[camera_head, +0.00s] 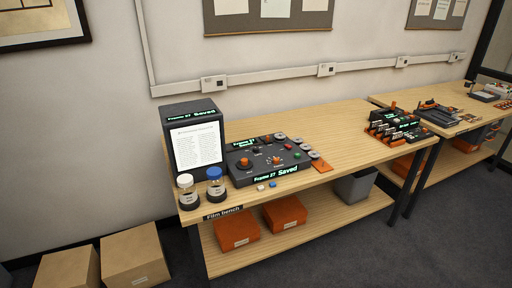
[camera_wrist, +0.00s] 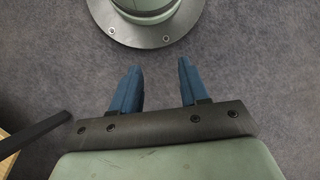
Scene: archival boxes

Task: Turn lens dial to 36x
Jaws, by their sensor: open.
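A dark control panel (camera_head: 264,165) lies on the wooden bench in the head view. It carries orange knobs: one at its left (camera_head: 245,162) and a smaller one near its middle (camera_head: 277,159). I cannot tell which of them is the lens dial, and no 36x mark is readable. Its front display reads "Frame 27 Saved". A dark viewer box (camera_head: 194,140) with a lit white page stands to its left. My gripper (camera_wrist: 160,90) shows only in the wrist view, with two blue fingers apart and nothing between them, above grey carpet, away from the panel.
The bench (camera_head: 335,145) has clear wood behind and right of the panel. Two jars, white-lidded (camera_head: 185,190) and blue-lidded (camera_head: 215,184), stand at the front left. Other dark devices (camera_head: 397,126) stand farther right. Cardboard boxes (camera_head: 132,257) sit on the floor.

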